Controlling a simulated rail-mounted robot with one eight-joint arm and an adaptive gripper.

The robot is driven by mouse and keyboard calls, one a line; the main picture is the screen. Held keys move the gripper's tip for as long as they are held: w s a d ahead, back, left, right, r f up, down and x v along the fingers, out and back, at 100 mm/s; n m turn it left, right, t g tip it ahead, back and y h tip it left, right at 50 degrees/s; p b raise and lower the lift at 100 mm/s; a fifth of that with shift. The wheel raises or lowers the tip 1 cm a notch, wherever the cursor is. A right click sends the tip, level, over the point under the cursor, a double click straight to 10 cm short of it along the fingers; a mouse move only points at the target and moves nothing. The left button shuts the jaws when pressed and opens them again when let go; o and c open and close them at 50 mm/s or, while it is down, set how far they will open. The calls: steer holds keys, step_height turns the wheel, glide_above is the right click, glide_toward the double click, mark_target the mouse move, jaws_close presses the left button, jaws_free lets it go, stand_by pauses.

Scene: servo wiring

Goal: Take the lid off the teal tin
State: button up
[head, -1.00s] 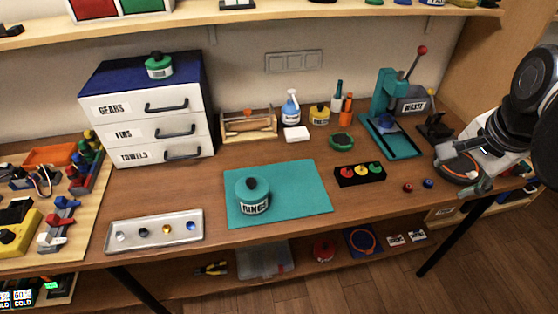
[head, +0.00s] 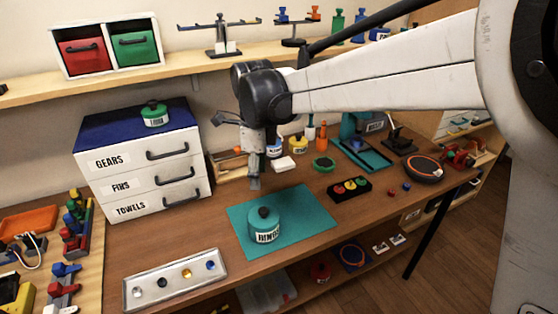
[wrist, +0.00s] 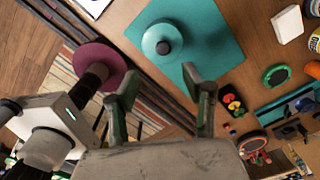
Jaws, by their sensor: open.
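The teal tin (head: 265,234), with a dark label band, stands upright on the teal mat (head: 314,212) near the table's front. Its lid (head: 263,216) is on, with a dark round knob on top.
A white drawer cabinet (head: 142,162) stands at the back left, with a green tin (head: 154,114) on top. A metal tray (head: 178,281) with small parts lies front left. A black block with coloured buttons (head: 349,189) sits right of the mat.

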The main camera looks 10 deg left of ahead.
glide_above(264, 210)
steer(key=f, duration=0.8)
steer(key=shift+s+a+f, duration=0.15)
steer(key=shift+a+f, duration=0.15)
steer(key=shift+a, duration=0.1)
steer(key=f, duration=0.3)
steer(key=shift+w+d+f+p, duration=0.2)
steer(key=shift+d+f+p, duration=0.1)
steer(key=shift+d+f, duration=0.1)
steer(key=shift+f, duration=0.7)
jaws_close()
